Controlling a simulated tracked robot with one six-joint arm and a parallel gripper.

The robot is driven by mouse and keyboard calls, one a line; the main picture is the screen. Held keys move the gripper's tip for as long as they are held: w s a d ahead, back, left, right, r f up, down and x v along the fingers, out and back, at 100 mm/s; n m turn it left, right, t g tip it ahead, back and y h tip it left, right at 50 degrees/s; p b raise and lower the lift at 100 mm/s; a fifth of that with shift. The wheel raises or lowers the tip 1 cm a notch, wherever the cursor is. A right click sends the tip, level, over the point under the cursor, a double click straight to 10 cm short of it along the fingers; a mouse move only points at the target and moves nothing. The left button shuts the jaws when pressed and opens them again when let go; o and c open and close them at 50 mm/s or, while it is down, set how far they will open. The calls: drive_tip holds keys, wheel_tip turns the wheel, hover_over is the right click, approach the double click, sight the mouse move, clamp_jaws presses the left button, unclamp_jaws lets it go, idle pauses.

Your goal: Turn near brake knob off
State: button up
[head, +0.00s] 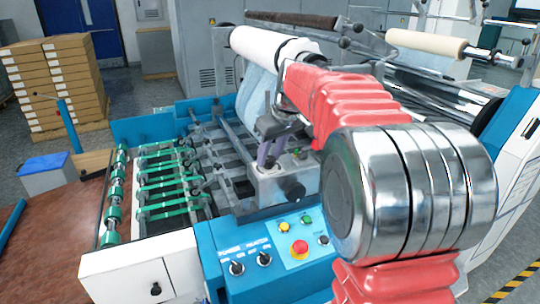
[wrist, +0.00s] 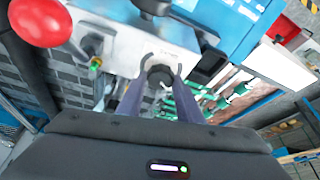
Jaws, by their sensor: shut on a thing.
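In the wrist view a dark round knob (wrist: 160,76) sits on a pale metal housing (wrist: 125,45). My gripper (wrist: 160,90) has its two purple-grey fingers on either side of this knob and is shut on it. I take it to be the near brake knob; no readable label confirms this, and I cannot tell its setting. In the head view my gripper (head: 271,151) reaches down to the grey metal housing (head: 268,190) behind the blue control panel. The gripped knob is hidden there by the fingers and arm. Another black knob (head: 293,190) shows on the housing's front.
The blue panel (head: 225,283) carries two black switches and a red stop button (head: 299,248). A red ball (wrist: 40,20) and a small knob (wrist: 92,44) stand close left of my fingers. A black block (wrist: 209,64) is close right. A white roll (head: 268,45) lies behind.

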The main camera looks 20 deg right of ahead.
drive_tip(key=n, duration=0.2)
drive_tip(key=n+g+y, duration=0.1)
drive_tip(key=n, duration=0.1)
drive_tip(key=n+y, duration=0.1)
drive_tip(key=n, duration=0.1)
drive_tip(key=shift+w+d+n, duration=0.2)
drive_tip(key=shift+d+n, duration=0.05)
drive_tip(key=shift+n, duration=0.15)
drive_tip(key=n+g, duration=0.1)
drive_tip(key=n, duration=0.2)
drive_tip(key=n+g+y, duration=0.1)
drive_tip(key=n, duration=0.2)
drive_tip(key=shift+w+g, duration=0.15)
drive_tip(key=shift+g, duration=0.15)
drive_tip(key=shift+d+n, duration=0.1)
drive_tip(key=shift+n, duration=0.2)
drive_tip(key=o, duration=1)
drive_tip(key=shift+o, duration=0.2)
